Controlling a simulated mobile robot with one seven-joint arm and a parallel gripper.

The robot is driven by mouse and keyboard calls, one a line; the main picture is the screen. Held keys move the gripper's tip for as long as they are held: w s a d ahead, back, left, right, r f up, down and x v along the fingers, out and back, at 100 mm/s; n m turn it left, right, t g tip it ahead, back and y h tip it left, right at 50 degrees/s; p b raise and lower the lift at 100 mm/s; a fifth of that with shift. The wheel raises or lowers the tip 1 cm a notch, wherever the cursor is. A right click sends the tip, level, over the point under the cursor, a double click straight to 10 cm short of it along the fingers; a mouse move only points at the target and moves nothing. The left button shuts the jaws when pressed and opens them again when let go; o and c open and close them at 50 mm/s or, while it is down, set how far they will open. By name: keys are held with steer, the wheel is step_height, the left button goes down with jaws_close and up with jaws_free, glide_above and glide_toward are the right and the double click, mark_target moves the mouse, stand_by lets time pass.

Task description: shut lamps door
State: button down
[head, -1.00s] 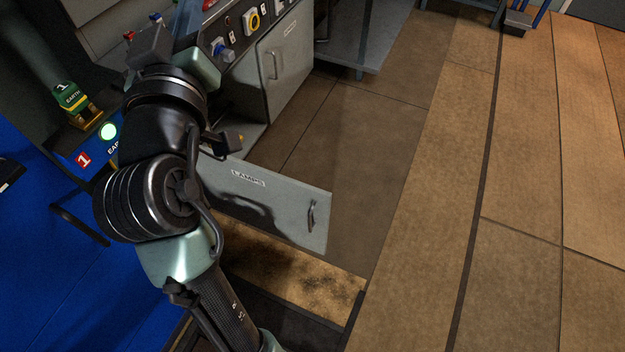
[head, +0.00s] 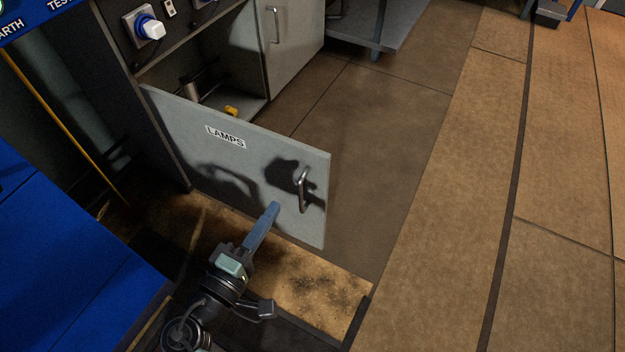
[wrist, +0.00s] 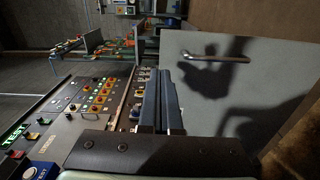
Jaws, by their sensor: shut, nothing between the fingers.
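The lamps door (head: 245,175) is a grey panel with a "LAMPS" label and a metal handle (head: 304,190) near its right edge. It stands open, swung out from its cabinet. In the wrist view the door (wrist: 260,95) fills the right side, with its handle (wrist: 215,58) upper right of the fingers. My gripper (head: 272,210) is shut and empty, in front of the door's outer face, left of and below the handle in the head view. Its blue fingers (wrist: 160,105) also show in the wrist view. I cannot tell whether they touch the door.
The open cabinet (head: 200,85) behind the door holds a small yellow item (head: 231,111). A neighbouring cabinet door (head: 290,45) is shut. A blue panel (head: 70,270) is at the left. The floor to the right is clear.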

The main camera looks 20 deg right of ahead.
mark_target(314, 157)
steer(key=b+x, duration=0.1)
steer(key=x, duration=0.3)
steer(key=f+b+x, duration=0.1)
steer(key=b+x, duration=0.1)
steer(key=x, duration=0.2)
steer(key=b+x, duration=0.1)
steer(key=x, duration=0.3)
steer(key=shift+d+f+b, duration=0.2)
steer(key=shift+d+b, duration=0.1)
steer(key=shift+d, duration=0.05)
steer(key=shift+w+d+r, duration=0.1)
steer(key=shift+w+d, duration=0.25)
steer(key=shift+w, duration=0.1)
steer(key=shift+n, duration=0.3)
